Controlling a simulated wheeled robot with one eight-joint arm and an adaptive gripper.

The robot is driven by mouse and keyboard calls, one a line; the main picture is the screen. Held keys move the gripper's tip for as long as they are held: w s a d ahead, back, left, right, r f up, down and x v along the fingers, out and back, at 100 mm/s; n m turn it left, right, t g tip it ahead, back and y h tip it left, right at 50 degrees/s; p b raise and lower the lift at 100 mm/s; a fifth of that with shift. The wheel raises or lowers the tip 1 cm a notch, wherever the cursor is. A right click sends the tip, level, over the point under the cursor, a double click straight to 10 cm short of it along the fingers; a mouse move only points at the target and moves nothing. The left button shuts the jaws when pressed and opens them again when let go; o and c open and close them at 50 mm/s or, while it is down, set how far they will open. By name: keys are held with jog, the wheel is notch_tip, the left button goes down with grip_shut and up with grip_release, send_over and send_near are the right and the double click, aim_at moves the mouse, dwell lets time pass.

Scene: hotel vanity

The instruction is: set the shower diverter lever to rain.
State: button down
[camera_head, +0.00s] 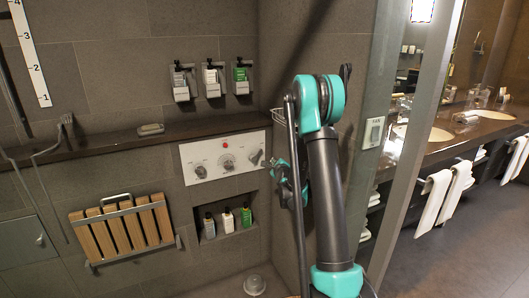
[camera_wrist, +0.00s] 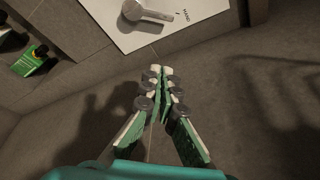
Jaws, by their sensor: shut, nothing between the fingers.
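The white control panel (camera_head: 222,170) is on the grey shower wall, with several knobs and a red dot. A grey lever (camera_head: 256,157) sits at its right end. In the wrist view a grey lever (camera_wrist: 150,13) on the white panel (camera_wrist: 108,28) has its arm pointing right, towards a small dark label that seems to read HAND. Other labels are out of view or too small to read. My gripper (camera_head: 276,166) is just right of the panel in the head view. In the wrist view its fingertips (camera_wrist: 160,72) are together, empty and apart from the lever.
A dark ledge (camera_head: 100,142) with a soap dish runs left of the panel. A niche (camera_head: 229,238) below holds several bottles. A folding wooden seat (camera_head: 123,228) is at lower left. Bottle holders (camera_head: 212,80) hang above. A wall and door frame stand right of my arm.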

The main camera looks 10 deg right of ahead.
aim_at(256, 154)
jog(key=shift+w, duration=0.1)
jog(key=w+a, duration=0.1)
jog(key=w, duration=0.5)
jog(key=w+a, duration=0.1)
jog(key=w, duration=0.2)
jog(key=shift+a+f, duration=0.15)
jog(key=shift+a, duration=0.2)
jog(key=shift+s+a+r, duration=0.15)
jog(key=shift+a+r, duration=0.25)
jog(key=shift+a, duration=0.05)
